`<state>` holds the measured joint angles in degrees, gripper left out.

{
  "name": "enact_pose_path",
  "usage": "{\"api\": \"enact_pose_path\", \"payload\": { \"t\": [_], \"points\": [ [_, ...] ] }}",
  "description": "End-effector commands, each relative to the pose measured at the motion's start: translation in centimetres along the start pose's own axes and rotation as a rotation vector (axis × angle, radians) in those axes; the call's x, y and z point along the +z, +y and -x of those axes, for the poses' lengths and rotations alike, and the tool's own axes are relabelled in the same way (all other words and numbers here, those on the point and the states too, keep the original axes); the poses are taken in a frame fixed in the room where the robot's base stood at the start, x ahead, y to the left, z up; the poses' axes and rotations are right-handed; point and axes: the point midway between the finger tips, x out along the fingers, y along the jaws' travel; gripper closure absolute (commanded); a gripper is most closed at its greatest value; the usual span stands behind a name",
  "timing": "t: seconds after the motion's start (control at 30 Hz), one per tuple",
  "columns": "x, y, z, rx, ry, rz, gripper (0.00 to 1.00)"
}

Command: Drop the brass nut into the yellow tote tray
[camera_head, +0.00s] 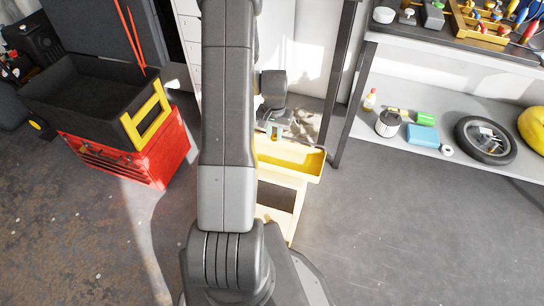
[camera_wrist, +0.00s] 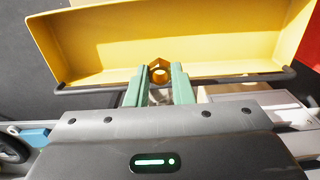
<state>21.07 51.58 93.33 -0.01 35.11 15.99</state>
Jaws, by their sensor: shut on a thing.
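The brass nut (camera_wrist: 159,71) is a gold hexagonal ring. It sits between the tips of my gripper (camera_wrist: 158,76), whose green fingers are shut on it. The yellow tote tray (camera_wrist: 88,62) fills the upper part of the wrist view, and the nut shows in front of its near edge. In the head view my gripper (camera_head: 277,128) is over the back part of the yellow tray (camera_head: 312,164), beside my arm. The nut cannot be made out there, and my arm hides the tray's left part. I cannot tell the nut's height over the tray.
A red tool chest (camera_head: 160,150) with a black open box (camera_head: 85,100) stands at the left. At the right, a grey shelf (camera_head: 400,150) holds a wheel (camera_head: 485,139), a blue block (camera_head: 422,137) and several small items. The floor (camera_head: 400,240) at the lower right is clear.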

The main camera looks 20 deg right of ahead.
Motion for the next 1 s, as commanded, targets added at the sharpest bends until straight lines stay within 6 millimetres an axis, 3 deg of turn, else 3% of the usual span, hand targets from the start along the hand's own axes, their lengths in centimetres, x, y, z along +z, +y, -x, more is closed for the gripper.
{"api": "enact_pose_path", "payload": {
  "t": [0.13,0.47,0.5,0.6,0.87,1.0],
  "points": [
    [0.0,0.0,-1.8,0.000,-0.001,0.000,1.00],
    [0.0,0.0,-2.0,0.000,0.001,0.001,1.00],
    [0.0,0.0,-2.0,0.000,0.001,0.001,0.71],
    [0.0,0.0,-2.0,0.000,0.000,0.001,0.54],
    [0.0,0.0,-1.9,0.000,0.000,0.000,0.54],
    [-0.1,0.0,-1.0,0.000,0.001,0.001,0.54]
  ]
}}
